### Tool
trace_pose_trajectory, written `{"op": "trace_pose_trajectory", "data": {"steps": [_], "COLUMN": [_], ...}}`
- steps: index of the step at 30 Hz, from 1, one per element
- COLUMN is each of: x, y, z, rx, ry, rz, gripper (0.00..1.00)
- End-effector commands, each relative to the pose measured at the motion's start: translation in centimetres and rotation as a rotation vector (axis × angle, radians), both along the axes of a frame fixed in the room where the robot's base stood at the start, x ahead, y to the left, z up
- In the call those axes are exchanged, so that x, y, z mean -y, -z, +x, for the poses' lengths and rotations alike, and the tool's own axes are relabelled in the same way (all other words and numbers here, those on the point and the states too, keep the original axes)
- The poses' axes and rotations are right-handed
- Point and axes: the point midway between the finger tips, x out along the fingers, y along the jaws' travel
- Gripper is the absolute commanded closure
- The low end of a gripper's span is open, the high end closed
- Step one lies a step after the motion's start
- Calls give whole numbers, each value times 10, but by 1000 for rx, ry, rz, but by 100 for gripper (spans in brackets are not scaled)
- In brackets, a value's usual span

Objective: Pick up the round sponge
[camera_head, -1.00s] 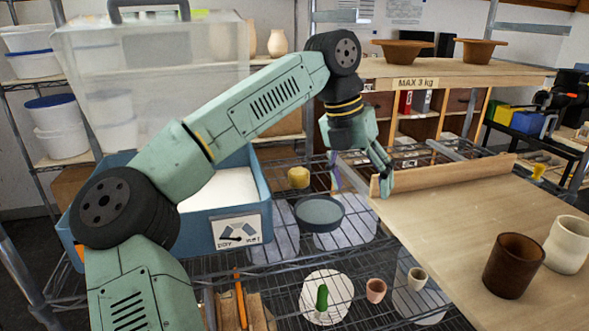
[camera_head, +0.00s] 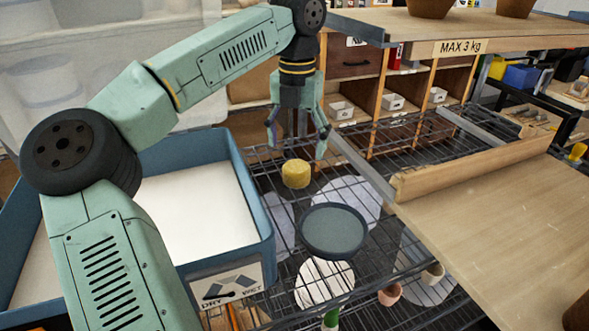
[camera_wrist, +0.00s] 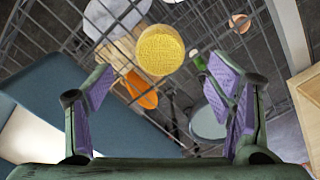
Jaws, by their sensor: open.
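The round sponge (camera_head: 296,173) is a small yellow disc on the wire shelf, between the blue bin and the dark round dish. It also shows in the wrist view (camera_wrist: 160,50), beyond the fingertips and between them. My gripper (camera_head: 297,143) is open and points down, above the sponge in the head view. Its purple-padded fingers are spread wide in the wrist view (camera_wrist: 163,95). Nothing is between them, and they appear apart from the sponge.
A blue bin (camera_head: 262,225) with white contents stands left of the sponge. A dark round dish (camera_head: 333,231) lies in front and right. A wooden board with a raised ledge (camera_head: 470,168) is at the right. Small pots (camera_head: 390,293) sit lower down.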

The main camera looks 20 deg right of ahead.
Motion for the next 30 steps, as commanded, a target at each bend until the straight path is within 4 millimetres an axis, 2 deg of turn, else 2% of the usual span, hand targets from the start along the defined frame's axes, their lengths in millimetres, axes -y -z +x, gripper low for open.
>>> {"op": "trace_pose_trajectory", "data": {"steps": [3,8,18,26,30], "x": [0,0,0,0,0], "y": [14,25,69,72,72], "z": [0,0,-1,-1,-1], "rx": [0,-1,-1,2,2], "ry": [1,1,0,0,0], "rz": [0,0,-1,-1,-1], "gripper": [26,26,26,26,35]}}
